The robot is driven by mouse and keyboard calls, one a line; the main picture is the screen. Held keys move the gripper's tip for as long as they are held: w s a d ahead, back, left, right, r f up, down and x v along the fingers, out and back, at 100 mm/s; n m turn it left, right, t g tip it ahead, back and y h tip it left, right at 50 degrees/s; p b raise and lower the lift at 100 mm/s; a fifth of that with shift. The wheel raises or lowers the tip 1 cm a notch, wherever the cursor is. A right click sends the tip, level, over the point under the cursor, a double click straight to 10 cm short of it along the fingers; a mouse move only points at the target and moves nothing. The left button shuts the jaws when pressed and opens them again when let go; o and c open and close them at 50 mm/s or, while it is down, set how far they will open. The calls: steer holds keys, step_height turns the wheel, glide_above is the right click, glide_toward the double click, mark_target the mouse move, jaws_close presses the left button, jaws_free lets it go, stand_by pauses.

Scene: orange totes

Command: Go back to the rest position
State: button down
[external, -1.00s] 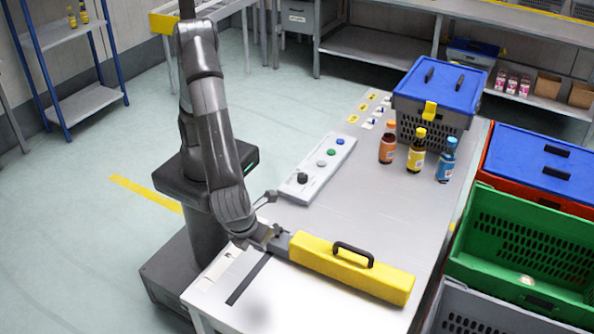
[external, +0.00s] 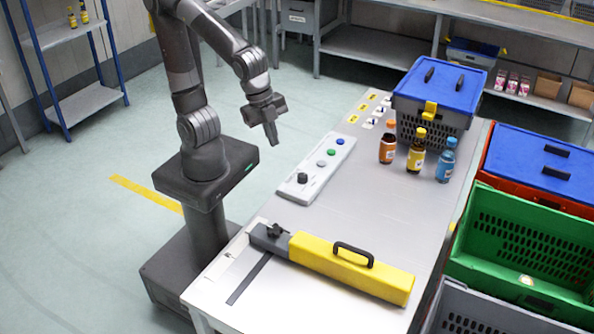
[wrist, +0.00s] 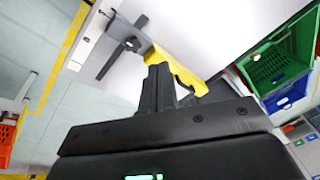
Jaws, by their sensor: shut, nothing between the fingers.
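My gripper (external: 271,137) is raised in the air beside my column, pointing down, above the left edge of the table and apart from everything on it. Its fingers are shut and empty. In the wrist view the closed fingers of my gripper (wrist: 158,72) show at the centre, with the table top behind them.
On the grey table (external: 330,217) lie a yellow box with a black handle (external: 350,268) and a button panel (external: 318,168). Three bottles (external: 416,152) stand by a grey crate with a blue lid (external: 437,95). Green (external: 520,240) and other totes line the right. The air around my gripper is clear.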

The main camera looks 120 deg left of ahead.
steer(key=s+a+r+n+t, duration=0.1)
steer(key=s+a+n+t, duration=0.1)
steer(key=s+a+n, duration=0.4)
steer(key=s, duration=0.3)
steer(key=shift+a+r+t, duration=0.3)
steer(key=shift+r+t, duration=0.1)
